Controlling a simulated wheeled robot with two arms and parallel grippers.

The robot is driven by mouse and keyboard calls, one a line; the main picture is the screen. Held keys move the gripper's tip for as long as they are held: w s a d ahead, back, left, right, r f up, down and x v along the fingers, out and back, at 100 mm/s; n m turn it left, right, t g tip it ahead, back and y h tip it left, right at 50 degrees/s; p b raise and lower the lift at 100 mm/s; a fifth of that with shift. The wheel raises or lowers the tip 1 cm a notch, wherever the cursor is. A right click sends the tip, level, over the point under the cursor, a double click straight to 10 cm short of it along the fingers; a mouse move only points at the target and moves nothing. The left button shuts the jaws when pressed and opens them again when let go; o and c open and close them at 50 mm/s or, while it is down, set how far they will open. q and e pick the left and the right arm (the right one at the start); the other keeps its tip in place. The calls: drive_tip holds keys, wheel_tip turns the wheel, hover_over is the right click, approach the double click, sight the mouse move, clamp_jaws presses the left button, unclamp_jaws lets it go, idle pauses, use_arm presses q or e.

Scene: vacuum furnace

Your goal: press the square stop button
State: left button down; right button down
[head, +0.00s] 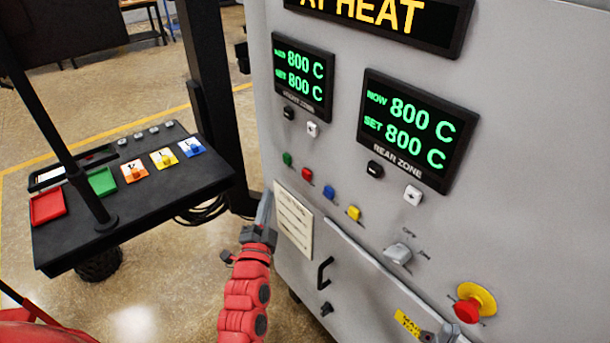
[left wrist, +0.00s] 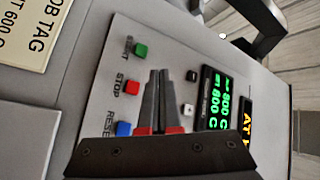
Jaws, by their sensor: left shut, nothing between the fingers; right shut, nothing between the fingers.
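The red square stop button (head: 307,175) is on the grey furnace panel, between the green button (head: 287,159) and the blue button (head: 329,191). In the left wrist view the red button (left wrist: 131,87) has the label STOP beside it. My left gripper (head: 265,203) is shut and empty, below and left of the red button in the head view. In the left wrist view its closed fingers (left wrist: 160,76) are just right of the red button; the gap to the panel is hard to judge.
A yellow button (head: 353,213), a rotary switch (head: 398,254) and a red emergency knob (head: 468,309) are on the same panel. A paper tag (head: 294,221) and a black handle (head: 324,272) are below. A black console (head: 130,200) stands at the left.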

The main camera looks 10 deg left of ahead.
sight(307, 175)
use_arm(q)
drive_tip(key=w+d+p, duration=0.3)
drive_tip(key=w+d, duration=0.2)
drive_tip(key=w, duration=0.1)
drive_tip(key=shift+w, duration=0.3)
drive_tip(key=shift+d, duration=0.1)
idle(1.5)
idle(0.3)
drive_tip(key=shift+w+d, duration=0.25)
drive_tip(key=shift+w, duration=0.1)
drive_tip(key=shift+w+d+p, duration=0.25)
drive_tip(key=shift+w+p, duration=0.05)
drive_tip(key=shift+w, duration=0.05)
idle(0.8)
drive_tip(key=shift+s+a, duration=0.1)
drive_tip(key=shift+s, duration=0.05)
drive_tip(key=shift+s+a, duration=0.4)
drive_tip(key=shift+s, duration=0.15)
